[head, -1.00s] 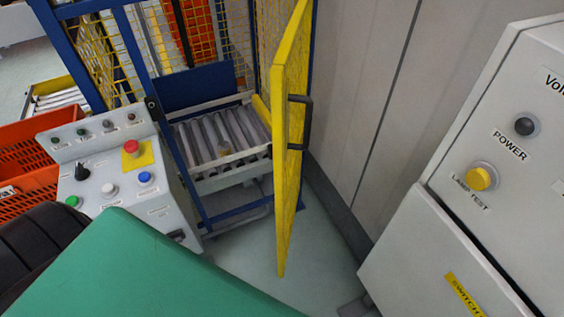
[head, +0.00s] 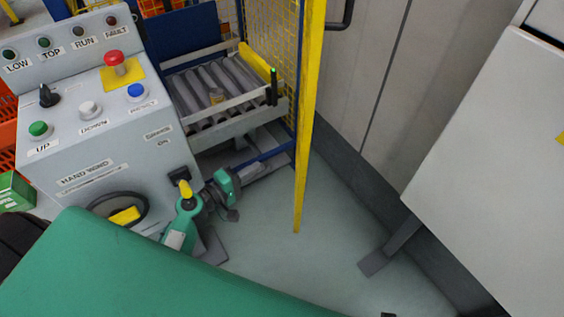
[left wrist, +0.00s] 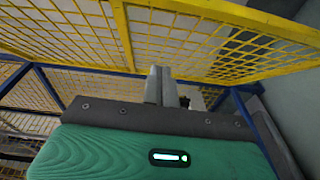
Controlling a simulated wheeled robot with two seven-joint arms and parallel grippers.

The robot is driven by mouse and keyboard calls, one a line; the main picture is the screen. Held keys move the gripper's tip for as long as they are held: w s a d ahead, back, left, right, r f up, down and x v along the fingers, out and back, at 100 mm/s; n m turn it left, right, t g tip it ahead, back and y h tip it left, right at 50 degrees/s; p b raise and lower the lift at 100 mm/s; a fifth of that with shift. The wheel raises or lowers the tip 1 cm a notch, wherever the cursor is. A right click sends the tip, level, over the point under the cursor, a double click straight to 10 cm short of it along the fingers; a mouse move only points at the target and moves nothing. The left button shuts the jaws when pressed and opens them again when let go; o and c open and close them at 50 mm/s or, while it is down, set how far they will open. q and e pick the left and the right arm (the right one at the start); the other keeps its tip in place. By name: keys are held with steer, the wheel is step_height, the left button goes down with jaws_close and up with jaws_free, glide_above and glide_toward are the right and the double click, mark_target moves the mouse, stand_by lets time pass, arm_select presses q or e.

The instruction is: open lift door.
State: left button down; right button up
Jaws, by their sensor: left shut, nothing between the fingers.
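The yellow lift door (head: 305,120) stands swung open, almost edge-on to me. Its dark handle (head: 347,12) shows at the top, to the right of the door edge. My left gripper (head: 233,214) is low, left of the door's lower end and beside the control panel. In the left wrist view my left gripper's grey fingers (left wrist: 157,86) are shut and empty. A yellow mesh panel (left wrist: 215,42) spans above and beyond them; contact cannot be made out. My right gripper is not in view.
The control panel (head: 105,130) stands close on the left. The lift's roller bed (head: 205,90) lies behind the opening. A grey cabinet (head: 490,150) stands at the right. Floor (head: 330,260) is clear between them. A grey wall (head: 385,80) borders the right.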

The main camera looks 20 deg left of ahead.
arm_select(q)
steer(key=w+d+r+p, duration=0.1)
steer(key=w+d+p, duration=0.2)
steer(key=w+d, duration=0.5)
steer(key=shift+x, duration=0.95)
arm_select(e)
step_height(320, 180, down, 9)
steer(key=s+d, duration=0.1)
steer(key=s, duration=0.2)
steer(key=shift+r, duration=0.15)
arm_select(q)
steer(key=shift+w+a+r, duration=0.1)
steer(key=shift+a, duration=0.05)
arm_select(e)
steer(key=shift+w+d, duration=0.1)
